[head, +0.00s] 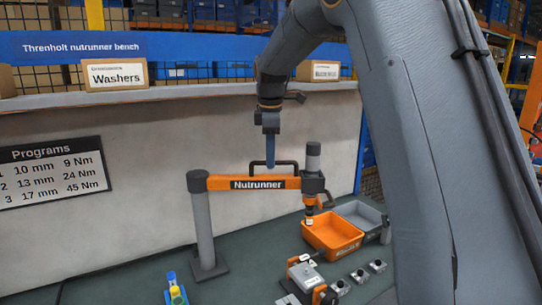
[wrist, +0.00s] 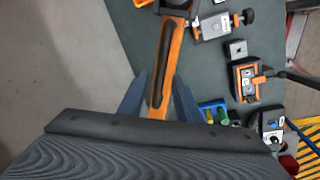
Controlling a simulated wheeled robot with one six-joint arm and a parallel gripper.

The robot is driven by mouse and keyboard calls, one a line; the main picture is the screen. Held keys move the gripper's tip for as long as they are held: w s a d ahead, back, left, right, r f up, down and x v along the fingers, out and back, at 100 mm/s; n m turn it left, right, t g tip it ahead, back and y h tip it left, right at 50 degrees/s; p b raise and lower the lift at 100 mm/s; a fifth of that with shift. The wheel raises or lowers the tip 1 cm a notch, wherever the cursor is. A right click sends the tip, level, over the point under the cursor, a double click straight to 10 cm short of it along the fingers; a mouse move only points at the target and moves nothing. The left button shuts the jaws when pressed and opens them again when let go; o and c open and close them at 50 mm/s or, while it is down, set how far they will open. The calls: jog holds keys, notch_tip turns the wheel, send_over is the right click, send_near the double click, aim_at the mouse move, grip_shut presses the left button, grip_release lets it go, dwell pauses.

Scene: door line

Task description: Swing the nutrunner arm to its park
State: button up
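The nutrunner arm, an orange bar (head: 222,184) labelled Nutrunner, reaches right from a grey post (head: 203,230) in the head view. The dark spindle (head: 313,180) hangs at its right end, its tip above an orange bin (head: 333,238). A black handle (head: 287,163) stands on top of the bar. My gripper (head: 270,163) is at this handle from above. In the wrist view my gripper (wrist: 162,76) has its fingers apart, one on each side of the bar and the handle (wrist: 164,55), with space between them. I cannot make out which thing is the park.
An orange and grey clamp fixture (head: 306,276) sits on the bench in front of the spindle. A grey bin (head: 362,215) stands behind the orange one. Coloured sockets (head: 175,288) stand at the lower left. In the wrist view another orange-framed fixture (wrist: 246,80) lies to the right.

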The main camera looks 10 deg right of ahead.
jog(key=shift+d, duration=0.1)
jog(key=shift+r, duration=0.5)
notch_tip(320, 180, up, 7)
jog(key=s+b, duration=0.1)
jog(key=b, duration=0.1)
jog(key=shift+s+a+f, duration=0.15)
jog(key=shift+s+a, duration=0.05)
jog(key=shift+s, duration=0.05)
notch_tip(320, 180, up, 7)
jog(key=p, duration=0.7)
dwell(0.3)
